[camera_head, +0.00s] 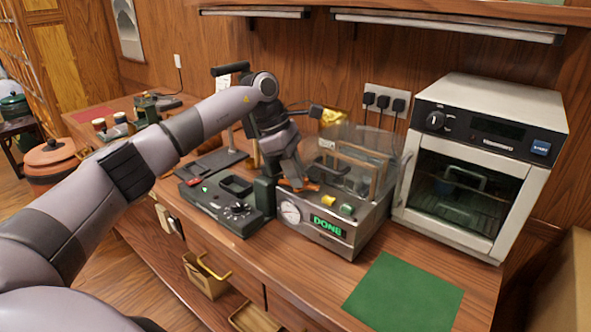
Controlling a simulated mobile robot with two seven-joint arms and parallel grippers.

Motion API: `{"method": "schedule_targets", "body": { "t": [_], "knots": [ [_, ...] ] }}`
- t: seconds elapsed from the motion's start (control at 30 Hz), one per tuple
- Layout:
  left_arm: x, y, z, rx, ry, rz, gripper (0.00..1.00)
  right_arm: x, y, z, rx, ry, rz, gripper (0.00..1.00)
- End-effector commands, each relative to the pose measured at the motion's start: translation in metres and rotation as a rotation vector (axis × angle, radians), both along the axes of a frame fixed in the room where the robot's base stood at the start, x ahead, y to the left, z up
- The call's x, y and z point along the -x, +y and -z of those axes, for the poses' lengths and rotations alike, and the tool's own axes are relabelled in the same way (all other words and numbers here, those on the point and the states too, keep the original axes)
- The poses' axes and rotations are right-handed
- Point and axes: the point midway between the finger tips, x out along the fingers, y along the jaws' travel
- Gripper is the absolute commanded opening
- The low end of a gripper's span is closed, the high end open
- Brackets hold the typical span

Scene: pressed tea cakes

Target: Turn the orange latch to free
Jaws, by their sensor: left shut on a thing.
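The orange latch (309,186) is a small orange piece at the front left top of a grey machine (328,240). The machine has a round gauge, a green display reading "DONE", and a clear cover (372,150) over a wooden frame. My left gripper (299,184) reaches down from above and is shut on the orange latch. Its fingers partly hide the latch, so its exact angle is hard to tell. My right gripper is not in view.
A dark green device (225,205) with a knob stands close to the machine's left. A white oven (478,165) stands to its right. A green mat (403,294) lies bare at the front right. Plugs (383,101) sit in the wall behind.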

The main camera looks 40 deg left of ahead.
Motion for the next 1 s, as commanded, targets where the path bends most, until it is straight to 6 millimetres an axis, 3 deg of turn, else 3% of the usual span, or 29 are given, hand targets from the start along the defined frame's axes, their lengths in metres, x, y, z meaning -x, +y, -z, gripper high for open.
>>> {"method": "schedule_targets", "body": {
  "t": [0.47, 0.5, 0.57, 0.87, 1.0],
  "knots": [
    [0.0, 0.0, 0.0, 0.0, -0.001, 0.015, 0.0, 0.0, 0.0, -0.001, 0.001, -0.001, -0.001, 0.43],
    [0.0, 0.0, 0.0, 0.0, -0.001, 0.015, 0.21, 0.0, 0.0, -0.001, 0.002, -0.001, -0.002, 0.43],
    [0.0, 0.0, 0.0, 0.0, -0.001, 0.015, 0.38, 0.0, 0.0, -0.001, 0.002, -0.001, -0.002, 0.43],
    [0.0, 0.0, -0.001, 0.0, -0.001, 0.014, 0.38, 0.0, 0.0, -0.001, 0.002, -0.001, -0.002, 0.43],
    [0.001, 0.006, -0.014, 0.0, -0.004, 0.012, 0.38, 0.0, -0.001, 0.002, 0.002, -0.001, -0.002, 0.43]
  ]
}}
